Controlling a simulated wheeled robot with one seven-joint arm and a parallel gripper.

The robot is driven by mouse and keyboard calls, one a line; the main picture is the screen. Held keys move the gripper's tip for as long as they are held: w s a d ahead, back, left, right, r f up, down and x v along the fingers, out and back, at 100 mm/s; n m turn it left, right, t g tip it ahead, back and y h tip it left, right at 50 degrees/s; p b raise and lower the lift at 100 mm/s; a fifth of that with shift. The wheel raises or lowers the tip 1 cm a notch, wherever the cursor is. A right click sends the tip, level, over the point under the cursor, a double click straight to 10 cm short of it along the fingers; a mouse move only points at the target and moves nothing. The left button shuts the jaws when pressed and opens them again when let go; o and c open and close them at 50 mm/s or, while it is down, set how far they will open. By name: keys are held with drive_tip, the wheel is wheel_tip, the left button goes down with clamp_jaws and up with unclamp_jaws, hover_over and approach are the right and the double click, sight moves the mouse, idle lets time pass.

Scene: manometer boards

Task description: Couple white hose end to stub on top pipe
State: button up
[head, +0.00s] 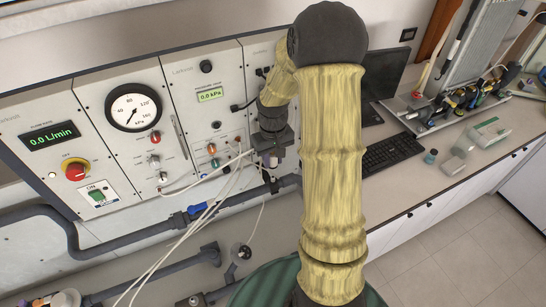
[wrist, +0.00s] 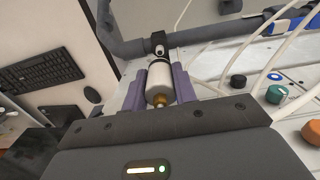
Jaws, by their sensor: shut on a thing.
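My gripper (wrist: 160,82) has its two purple fingers shut on the white hose end (wrist: 159,90), a white cylinder with a brass fitting at its near end. The dark stub (wrist: 157,40) on the grey top pipe (wrist: 208,46) stands straight beyond the white tip, roughly in line with it. The tip is at or very close to the stub; I cannot tell whether it is seated. In the head view my gripper (head: 272,158) is just above the right part of the top pipe (head: 242,196). The stub is mostly hidden there.
Thin white hoses (head: 205,215) hang across the board and pipe left of my gripper. A blue valve (head: 197,208) is on the pipe. The panel (head: 208,100) with knobs and ports is close behind. A keyboard (head: 393,150) lies on the right bench.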

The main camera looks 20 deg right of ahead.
sight(273, 177)
drive_tip(key=shift+f+b, duration=1.2)
drive_tip(key=shift+f, duration=0.35)
drive_tip(key=shift+w+f+b, duration=0.2)
drive_tip(key=shift+f+b, duration=0.25)
drive_tip(key=shift+f, duration=0.15)
drive_tip(key=shift+s+a, duration=0.1)
drive_tip(key=shift+s, duration=0.1)
drive_tip(key=shift+w+d, duration=0.1)
drive_tip(key=shift+d, duration=0.1)
drive_tip(key=shift+s, duration=0.2)
drive_tip(key=shift+w+a, duration=0.15)
drive_tip(key=shift+f+b, duration=1)
drive_tip(key=shift+f, duration=0.55)
